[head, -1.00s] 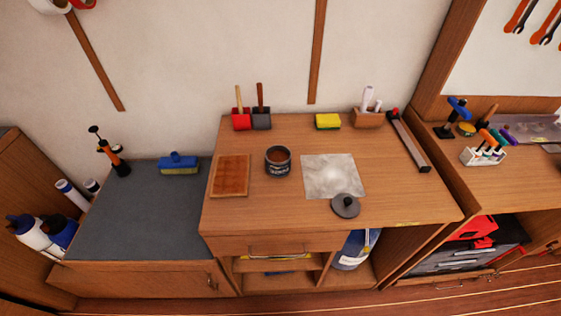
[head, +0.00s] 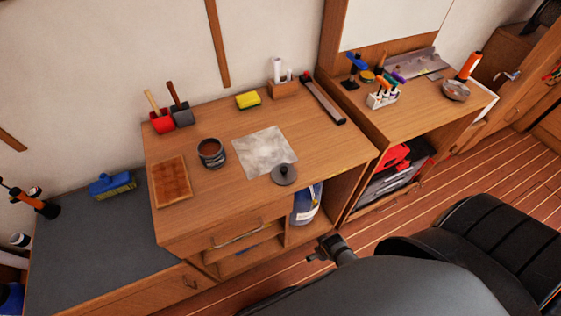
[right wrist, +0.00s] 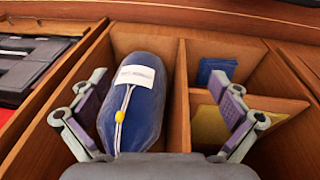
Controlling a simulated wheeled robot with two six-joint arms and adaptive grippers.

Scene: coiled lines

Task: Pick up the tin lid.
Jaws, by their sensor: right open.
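The tin lid (head: 284,176) is a dark grey disc with a knob on top. It lies near the front edge of the wooden bench top, at the near corner of a grey sheet (head: 262,149). The open dark tin (head: 211,155) with brown contents stands to its left, apart from it. My right gripper (head: 325,250) shows small in the head view, in front of the bench and below the lid. In the right wrist view my right gripper (right wrist: 158,78) is open and empty, facing the bench's lower compartments. The lid is not in that view. My left gripper is not in view.
Bare wood lies right of the lid.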

